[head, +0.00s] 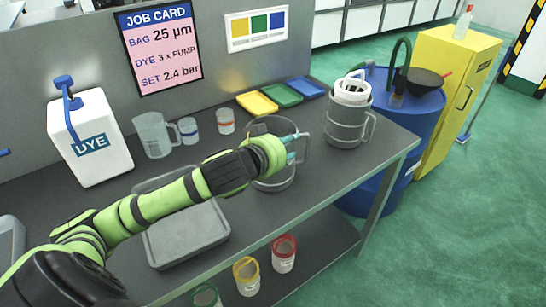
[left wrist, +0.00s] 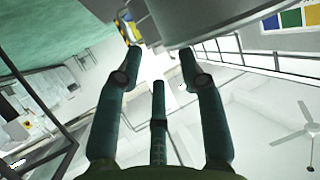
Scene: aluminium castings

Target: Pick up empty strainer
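An open grey metal strainer (head: 268,184) with a side handle stands on the bench in the head view, partly hidden by my left arm. It looks empty, though its inside is mostly covered. A second metal vessel (head: 345,133) to its right holds a white ring-topped insert (head: 352,88). My left gripper (head: 294,146) is at the strainer's upper right, near its handle; contact cannot be told. In the left wrist view its teal fingers (left wrist: 160,58) are spread with nothing clearly between them, and a grey curved metal surface (left wrist: 205,15) lies just beyond the tips. My right gripper is not seen.
A white dye container (head: 90,140), a clear jug (head: 153,135) and two small jars stand at the back left. A grey tray (head: 188,235) lies under my arm. Coloured pads (head: 282,95) lie behind the strainer. A blue drum (head: 418,110) stands past the bench's right end.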

